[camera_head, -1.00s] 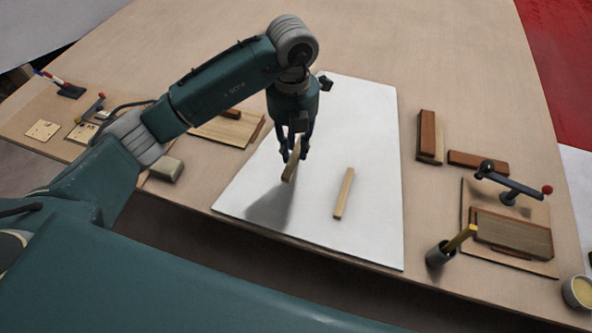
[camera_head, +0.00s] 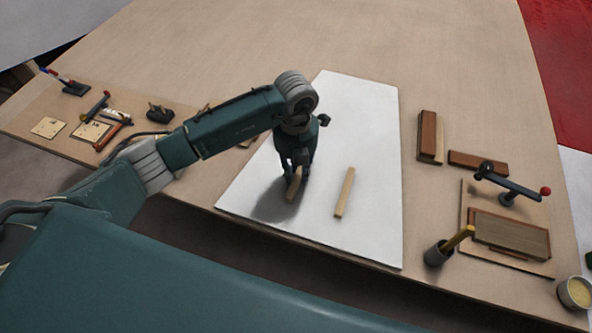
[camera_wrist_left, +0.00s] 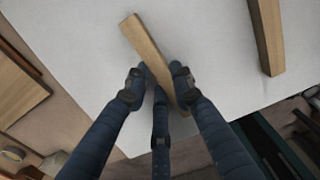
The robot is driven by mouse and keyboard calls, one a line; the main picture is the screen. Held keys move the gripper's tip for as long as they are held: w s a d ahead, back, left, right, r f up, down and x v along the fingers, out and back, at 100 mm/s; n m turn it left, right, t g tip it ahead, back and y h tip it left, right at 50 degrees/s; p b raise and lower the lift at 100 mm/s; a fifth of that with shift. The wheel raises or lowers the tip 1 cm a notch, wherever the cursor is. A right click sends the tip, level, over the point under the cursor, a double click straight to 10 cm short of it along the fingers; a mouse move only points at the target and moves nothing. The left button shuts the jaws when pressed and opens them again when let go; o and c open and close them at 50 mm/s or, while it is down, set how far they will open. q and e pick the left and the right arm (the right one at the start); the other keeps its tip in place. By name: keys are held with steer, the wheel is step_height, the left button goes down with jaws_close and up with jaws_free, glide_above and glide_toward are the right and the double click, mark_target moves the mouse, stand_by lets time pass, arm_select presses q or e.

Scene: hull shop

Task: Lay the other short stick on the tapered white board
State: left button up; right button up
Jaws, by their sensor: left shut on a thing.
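The tapered white board (camera_head: 372,130) lies on the table in the middle of the head view. One short wooden stick (camera_head: 344,192) lies on it, right of my left gripper; it also shows at the upper right of the left wrist view (camera_wrist_left: 267,35). My left gripper (camera_head: 296,180) is shut on the other short stick (camera_head: 293,187), low over the board's left part. In the left wrist view the held stick (camera_wrist_left: 147,45) sticks out tilted between the fingers. I cannot tell if it touches the board. My right gripper is not in view.
Right of the board lie reddish-brown wood blocks (camera_head: 427,135), a dark cup with a yellow tool (camera_head: 437,253), a panel with a clamp (camera_head: 510,240) and a pale bowl (camera_head: 575,292). Several small tools and tiles (camera_head: 90,131) lie at the left. The board's far part is clear.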

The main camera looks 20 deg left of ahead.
mark_target(296, 174)
arm_select(q)
steer(key=shift+f, duration=0.25)
steer(key=o, duration=0.8)
steer(key=shift+r, duration=0.1)
steer(key=shift+o, duration=0.6)
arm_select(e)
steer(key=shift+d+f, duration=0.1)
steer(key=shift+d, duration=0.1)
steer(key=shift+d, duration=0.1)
arm_select(q)
steer(key=shift+r, duration=0.15)
step_height(296, 174, up, 12)
steer(key=b, duration=0.2)
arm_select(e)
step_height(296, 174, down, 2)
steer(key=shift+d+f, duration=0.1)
